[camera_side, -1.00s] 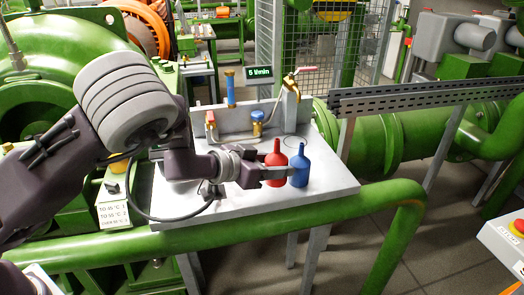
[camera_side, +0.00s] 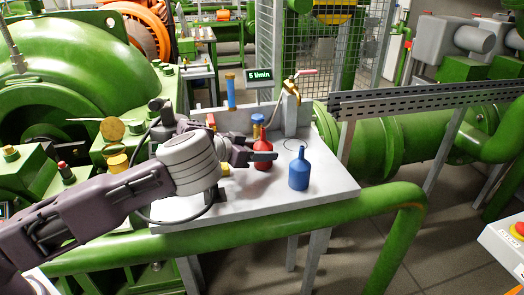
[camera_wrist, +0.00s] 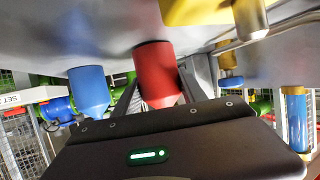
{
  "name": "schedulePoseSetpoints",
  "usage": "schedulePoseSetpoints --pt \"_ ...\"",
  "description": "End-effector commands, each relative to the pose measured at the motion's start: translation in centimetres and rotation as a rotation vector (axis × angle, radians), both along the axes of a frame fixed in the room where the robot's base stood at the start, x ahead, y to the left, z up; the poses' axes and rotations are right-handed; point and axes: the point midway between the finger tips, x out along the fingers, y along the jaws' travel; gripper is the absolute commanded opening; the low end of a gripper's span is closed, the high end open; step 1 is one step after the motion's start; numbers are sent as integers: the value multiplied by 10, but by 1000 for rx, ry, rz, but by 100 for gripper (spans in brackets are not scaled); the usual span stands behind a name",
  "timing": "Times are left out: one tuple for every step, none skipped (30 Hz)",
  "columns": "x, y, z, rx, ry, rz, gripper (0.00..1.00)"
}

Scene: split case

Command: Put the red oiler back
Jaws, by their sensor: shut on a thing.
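The red oiler (camera_side: 262,161) is between the fingers of my gripper (camera_side: 265,155), which is shut on it, over the left-middle of the bench top. It is upright; I cannot tell whether its base touches the bench. The blue oiler (camera_side: 299,173) stands upright on the bench to the right and nearer the front, apart from the gripper. It also shows in the wrist view (camera_wrist: 88,90).
A blue-capped brass fitting (camera_side: 257,122), a blue cylinder (camera_side: 230,90) and a brass tap (camera_side: 291,84) stand at the back. The right front of the bench is clear.

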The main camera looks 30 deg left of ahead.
Motion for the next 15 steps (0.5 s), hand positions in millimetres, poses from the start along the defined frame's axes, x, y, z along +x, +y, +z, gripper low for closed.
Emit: schedulePoseSetpoints --pt "0 0 0 0 -1 0 1" --pt "0 0 0 -1 -1 0 1" --pt "0 0 -1 -1 -1 1 1" --pt "0 0 -2 -1 -1 1 1" --pt "0 0 -2 0 0 1 55" --pt "0 0 -2 0 0 1 62" --pt "0 0 -2 0 0 1 68" --pt "0 0 -2 0 0 1 70" --pt "0 0 -2 0 0 1 70" --pt "0 0 -2 0 0 1 70" --pt "0 0 -2 0 0 1 70" --pt "0 0 -2 0 0 1 70" --pt "0 0 -2 0 0 1 70" --pt "0 0 -2 0 0 1 70" --pt "0 0 -2 0 0 1 70"
